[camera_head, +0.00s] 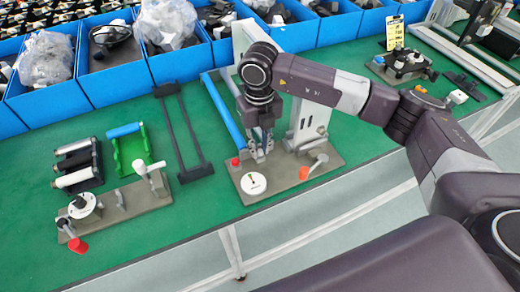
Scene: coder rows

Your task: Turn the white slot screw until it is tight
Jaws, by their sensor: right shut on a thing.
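A white round disc (253,184) with a dark slot-like mark on its face lies on the brown base board (276,190); it looks like the white slot screw, but it is too small to be sure. My right gripper (259,153) points down just behind this disc, over the same board. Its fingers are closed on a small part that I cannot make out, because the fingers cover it. The disc's face is uncovered and looks apart from the fingertips. My left gripper is not in view.
On the same board are a red cap (235,162), an orange knob (303,173), a white lever (320,160) and a white upright plate (311,118). A second board (125,210) stands left. Blue bins (115,80) line the back. Green table is clear in front.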

